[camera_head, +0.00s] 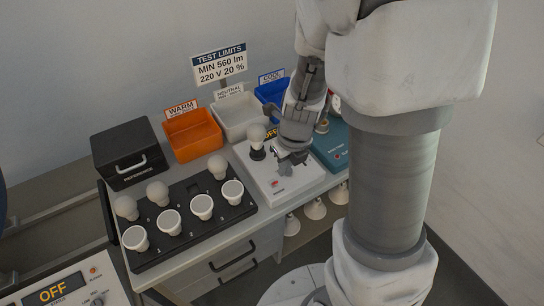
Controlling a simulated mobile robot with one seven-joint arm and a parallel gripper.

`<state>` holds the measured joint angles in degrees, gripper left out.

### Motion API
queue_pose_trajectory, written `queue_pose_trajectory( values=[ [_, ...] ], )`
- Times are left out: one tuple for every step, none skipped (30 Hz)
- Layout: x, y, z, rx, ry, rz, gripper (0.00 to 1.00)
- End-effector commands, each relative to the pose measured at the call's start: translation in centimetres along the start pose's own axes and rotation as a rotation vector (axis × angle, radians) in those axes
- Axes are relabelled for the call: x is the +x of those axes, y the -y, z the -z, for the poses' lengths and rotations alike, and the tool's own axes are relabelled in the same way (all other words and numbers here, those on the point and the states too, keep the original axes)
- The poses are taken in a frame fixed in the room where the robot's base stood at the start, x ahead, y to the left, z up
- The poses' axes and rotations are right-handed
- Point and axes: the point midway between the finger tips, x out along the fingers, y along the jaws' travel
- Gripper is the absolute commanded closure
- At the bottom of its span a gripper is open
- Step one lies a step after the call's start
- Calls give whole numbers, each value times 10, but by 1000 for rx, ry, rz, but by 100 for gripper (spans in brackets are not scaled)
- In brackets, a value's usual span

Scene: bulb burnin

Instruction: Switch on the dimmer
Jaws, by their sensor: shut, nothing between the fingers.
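A second white unit (107,284) at the bottom left has a display reading OFF (53,291), a knob (98,300) and a small orange-red button (93,271). I cannot read which of the two is labelled dimmer. My gripper (288,164) is shut and empty, pointing down over the middle box, close behind its red switch. I cannot tell whether it touches the box, part of which it hides.
A black tray (150,257) holds several bulbs. Behind stand a black case (122,150) and orange (193,136), white (239,116) and blue (268,92) bins.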

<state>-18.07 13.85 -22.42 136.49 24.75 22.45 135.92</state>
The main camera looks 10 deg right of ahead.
Motion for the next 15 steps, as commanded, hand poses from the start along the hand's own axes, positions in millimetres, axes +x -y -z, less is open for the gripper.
queue_pose_trajectory(
  values=[
    [1, 0, 0, 8, -2, 1, 100],
    [1, 0, 0, 11, -2, 2, 100],
    [1, 0, 0, 13, -2, 2, 100],
    [1, 0, 0, 13, -2, 2, 100],
    [1, 0, 0, 13, -2, 2, 100],
    [1, 0, 0, 12, -1, 2, 100],
    [1, 0, 0, 12, -1, 2, 100],
    [1, 0, 0, 11, -1, 2, 100],
    [1, 0, 0, 11, -1, 2, 100],
    [1, 0, 0, 11, -1, 2, 100],
    [2, 0, 0, 11, -1, 1, 100],
    [4, 0, 0, 10, -2, 1, 100],
    [6, 0, 0, 10, -2, 1, 100],
    [9, 0, 1, 10, -2, 1, 100],
    [14, 1, 1, 11, -3, 2, 100]
  ],
)
